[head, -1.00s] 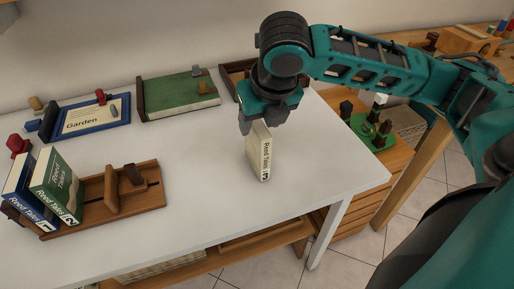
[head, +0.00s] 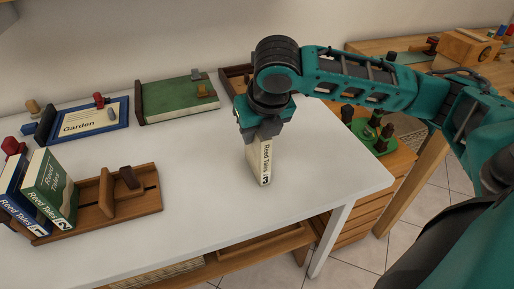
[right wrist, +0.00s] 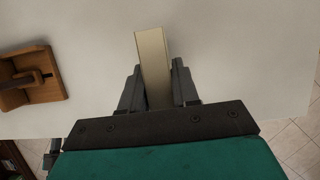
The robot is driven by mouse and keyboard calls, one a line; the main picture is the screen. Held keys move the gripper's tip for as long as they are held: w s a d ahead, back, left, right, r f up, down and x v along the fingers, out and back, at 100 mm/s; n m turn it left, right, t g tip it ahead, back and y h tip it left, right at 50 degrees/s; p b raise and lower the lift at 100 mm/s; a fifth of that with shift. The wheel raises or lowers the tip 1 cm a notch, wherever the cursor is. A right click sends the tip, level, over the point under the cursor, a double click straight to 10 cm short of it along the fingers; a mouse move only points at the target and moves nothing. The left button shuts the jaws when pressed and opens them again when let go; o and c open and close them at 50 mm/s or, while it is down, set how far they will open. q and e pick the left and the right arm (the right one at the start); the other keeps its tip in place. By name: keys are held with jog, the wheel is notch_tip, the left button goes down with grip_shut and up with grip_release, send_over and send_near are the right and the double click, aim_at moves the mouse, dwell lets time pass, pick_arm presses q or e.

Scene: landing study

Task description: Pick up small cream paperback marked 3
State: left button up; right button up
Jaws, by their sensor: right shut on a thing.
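The small cream paperback marked 3 (head: 262,164) stands upright on the white table, its spine reading "Reed Tales". My right gripper (head: 262,136) is over its top with a finger on either side, shut on it. In the right wrist view the book (right wrist: 153,62) shows as a pale strip between the two dark fingers (right wrist: 157,88). The book's lower end appears to be at the tabletop; I cannot tell whether it touches. My left gripper is not in view.
A wooden book rack (head: 142,209) at left holds a blue book (head: 10,188) and a green book (head: 50,188) marked 2. The white tabletop (head: 205,165) around the paperback is clear.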

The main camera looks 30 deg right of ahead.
grip_shut()
